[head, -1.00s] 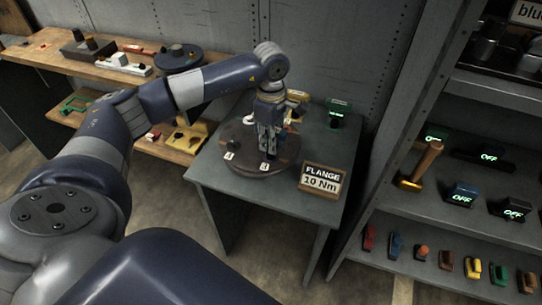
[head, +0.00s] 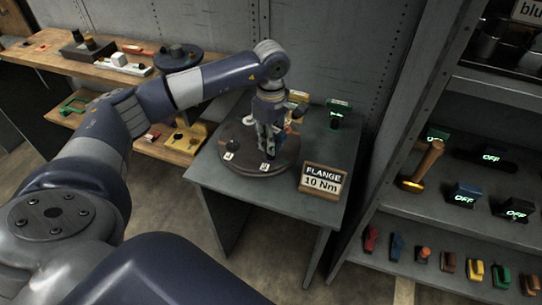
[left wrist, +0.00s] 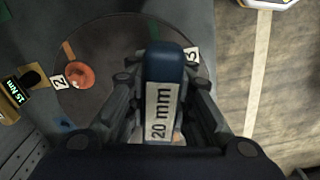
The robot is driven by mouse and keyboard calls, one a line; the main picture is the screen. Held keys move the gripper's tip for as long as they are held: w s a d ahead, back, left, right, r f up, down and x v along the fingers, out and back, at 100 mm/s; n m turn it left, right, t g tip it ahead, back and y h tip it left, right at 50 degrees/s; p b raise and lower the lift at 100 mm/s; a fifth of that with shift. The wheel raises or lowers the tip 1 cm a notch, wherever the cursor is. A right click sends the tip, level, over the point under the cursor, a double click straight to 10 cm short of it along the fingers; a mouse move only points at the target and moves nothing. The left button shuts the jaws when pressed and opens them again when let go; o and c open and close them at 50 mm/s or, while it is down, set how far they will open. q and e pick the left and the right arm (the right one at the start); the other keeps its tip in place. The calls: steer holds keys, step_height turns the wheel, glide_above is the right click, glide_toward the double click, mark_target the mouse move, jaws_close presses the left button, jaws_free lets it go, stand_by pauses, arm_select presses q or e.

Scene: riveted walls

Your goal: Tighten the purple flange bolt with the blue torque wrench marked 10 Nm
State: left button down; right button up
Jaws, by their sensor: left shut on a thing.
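My left gripper (head: 267,146) points down over the dark round flange (head: 245,167) on the grey table. In the left wrist view it is shut on a blue tool (left wrist: 163,68) with a white label reading "20 mm". The tool's lower end is hidden, so I cannot tell whether it touches a bolt. The flange (left wrist: 108,45) carries number tags 2 and 3 and an orange-red round bolt head (left wrist: 81,76) beside tag 2. I cannot make out a purple bolt. A sign (head: 322,181) reads "FLANGE 10 Nm". My right gripper is not in view.
Yellow (head: 298,97) and green (head: 338,112) tools stand at the table's back. A shelf unit at right holds a mallet (head: 424,165), "OFF" displays and several small coloured items. A wooden bench (head: 45,58) stands at left.

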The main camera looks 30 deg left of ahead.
arm_select(q)
steer(key=shift+r, duration=0.1)
steer(key=shift+r+p, duration=0.6)
steer(key=shift+r, duration=0.35)
steer(key=shift+r, duration=0.1)
steer(key=shift+r, duration=0.4)
steer(key=shift+r+p, duration=1.45)
steer(key=shift+r, duration=0.55)
steer(key=n, duration=0.6)
